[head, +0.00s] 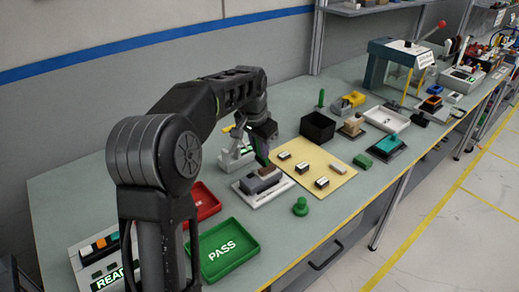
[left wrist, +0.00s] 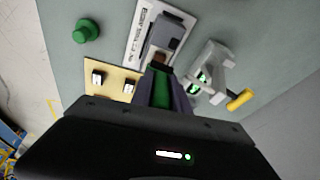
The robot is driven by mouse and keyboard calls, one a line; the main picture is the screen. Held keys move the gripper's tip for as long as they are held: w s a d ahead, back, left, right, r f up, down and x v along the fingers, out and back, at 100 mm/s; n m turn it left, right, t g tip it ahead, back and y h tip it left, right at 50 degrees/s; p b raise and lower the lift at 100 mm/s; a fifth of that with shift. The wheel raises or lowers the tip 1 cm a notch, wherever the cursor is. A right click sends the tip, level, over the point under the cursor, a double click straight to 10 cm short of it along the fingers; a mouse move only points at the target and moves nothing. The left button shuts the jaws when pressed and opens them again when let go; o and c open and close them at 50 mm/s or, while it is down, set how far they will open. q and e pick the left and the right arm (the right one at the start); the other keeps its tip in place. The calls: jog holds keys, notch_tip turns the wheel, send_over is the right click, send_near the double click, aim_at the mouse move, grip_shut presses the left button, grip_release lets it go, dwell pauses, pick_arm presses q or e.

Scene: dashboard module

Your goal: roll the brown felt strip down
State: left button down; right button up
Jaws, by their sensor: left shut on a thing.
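A grey module (head: 258,184) sits on a white plate (head: 280,188) in the head view. It also shows at the top of the left wrist view (left wrist: 169,33). A small brown patch (left wrist: 159,57), apparently the felt strip, lies at its near end in the wrist view. My left gripper (head: 262,146) points down just above the module. In the wrist view its fingers are shut on a green tool (left wrist: 160,88), whose end reaches the brown patch. I cannot tell whether it touches; the fingers and tool hide part of the strip. My right gripper is not in view.
A tester with a yellow lever (left wrist: 238,99) stands close beside the module. A yellow mat (head: 330,168) with small parts, a green knob (head: 300,207) and a green PASS tray (head: 224,250) lie nearby. A black bin (head: 317,127) stands behind. Bare bench shows in front of the module.

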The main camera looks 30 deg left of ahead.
pick_arm(q)
jog(key=shift+r+p, duration=1.95)
jog(key=shift+r, duration=0.65)
